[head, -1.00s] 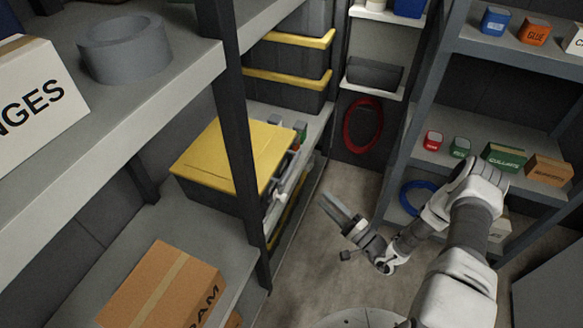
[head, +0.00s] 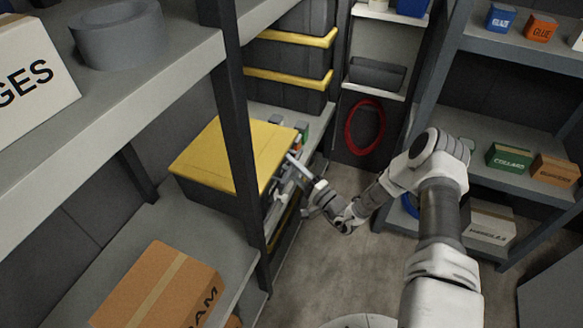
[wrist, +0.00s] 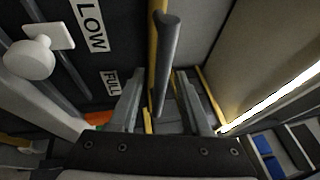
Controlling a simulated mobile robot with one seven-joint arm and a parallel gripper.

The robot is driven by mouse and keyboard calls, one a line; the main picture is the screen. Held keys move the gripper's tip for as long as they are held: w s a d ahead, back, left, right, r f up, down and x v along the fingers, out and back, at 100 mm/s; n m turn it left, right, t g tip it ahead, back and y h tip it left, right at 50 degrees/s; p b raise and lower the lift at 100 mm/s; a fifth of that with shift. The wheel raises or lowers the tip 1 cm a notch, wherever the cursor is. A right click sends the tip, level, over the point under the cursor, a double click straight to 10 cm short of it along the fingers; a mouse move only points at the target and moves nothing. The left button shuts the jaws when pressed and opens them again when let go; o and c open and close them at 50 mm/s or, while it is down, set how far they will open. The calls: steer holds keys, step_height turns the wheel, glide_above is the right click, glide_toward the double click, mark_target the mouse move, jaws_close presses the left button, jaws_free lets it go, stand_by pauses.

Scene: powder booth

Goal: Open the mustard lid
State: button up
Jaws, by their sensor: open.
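The mustard lid (head: 225,150) lies flat and closed on a dark bin (head: 205,197) on the left shelving. My gripper (head: 293,160) is at the lid's right front edge, its fingers pointing toward the bin. In the wrist view my gripper (wrist: 159,82) is open, with a finger on each side of a dark grey bar (wrist: 168,45). A thin yellow strip (wrist: 153,50) shows beside the bar. I cannot tell whether the fingers touch the bar. The bin front carries LOW (wrist: 92,22) and FULL labels and a white knob (wrist: 30,60).
A dark shelf post (head: 236,130) stands in front of the lid. Dark bins with yellow rims (head: 290,78) are stacked behind it. A cardboard box (head: 160,290) sits on the near shelf. Right shelving (head: 520,135) holds small boxes. Floor between is clear.

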jaws_close()
stand_by(1.4)
